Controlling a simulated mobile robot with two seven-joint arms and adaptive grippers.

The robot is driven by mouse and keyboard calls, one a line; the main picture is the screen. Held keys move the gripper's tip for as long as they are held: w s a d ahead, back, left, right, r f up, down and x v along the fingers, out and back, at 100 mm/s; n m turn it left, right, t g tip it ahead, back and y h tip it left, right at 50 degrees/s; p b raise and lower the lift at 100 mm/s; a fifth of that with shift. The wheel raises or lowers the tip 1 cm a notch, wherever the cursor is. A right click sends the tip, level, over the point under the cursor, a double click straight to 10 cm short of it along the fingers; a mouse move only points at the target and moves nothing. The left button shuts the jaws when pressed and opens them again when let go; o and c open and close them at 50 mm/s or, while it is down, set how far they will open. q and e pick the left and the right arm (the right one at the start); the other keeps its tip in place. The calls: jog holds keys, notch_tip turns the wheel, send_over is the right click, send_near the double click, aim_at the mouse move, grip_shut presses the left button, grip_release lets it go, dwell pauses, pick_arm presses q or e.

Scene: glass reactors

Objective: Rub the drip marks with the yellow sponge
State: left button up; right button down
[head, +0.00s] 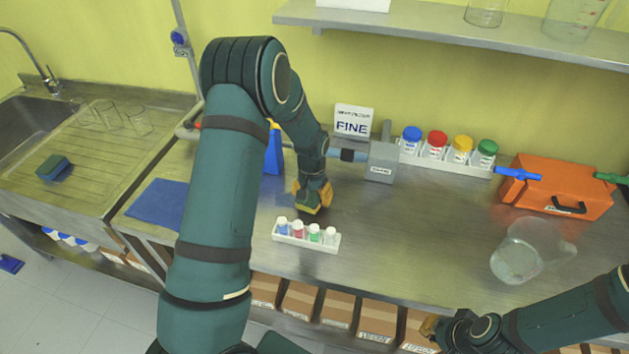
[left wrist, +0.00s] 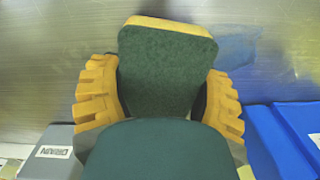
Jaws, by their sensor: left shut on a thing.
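My left gripper (head: 313,193) points down at the steel counter, left of its middle. It is shut on the yellow sponge (left wrist: 166,72), which has a dark green scouring face and shows between the two yellow fingers in the left wrist view. The sponge is at or just above the counter; I cannot tell if it touches. A blue smear (left wrist: 236,48), likely drip marks, lies on the steel right beside the sponge in the left wrist view. In the head view I cannot make out the marks clearly. My right gripper (head: 432,327) is low at the counter's front edge, its opening unclear.
A white rack of small vials (head: 306,237) stands just in front of my left gripper. Behind are a grey box (head: 381,162) and a blue container (head: 273,150). A glass jug (head: 520,252) and orange case (head: 557,188) stand right. A blue cloth (head: 158,202) lies left.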

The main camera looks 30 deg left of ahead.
aim_at(311, 192)
pick_arm(q)
jog(key=shift+s+a+r+p, duration=0.15)
jog(key=shift+r+p, duration=0.1)
jog(key=shift+r, duration=0.2)
jog(key=shift+a+r+p, duration=0.1)
jog(key=shift+r+p, duration=0.1)
jog(key=shift+r, duration=0.25)
jog(key=shift+d+r+p, duration=0.1)
jog(key=shift+r+p, duration=0.35)
jog(key=shift+r, duration=0.35)
jog(key=shift+r+p, duration=0.6)
jog(key=shift+r, duration=0.5)
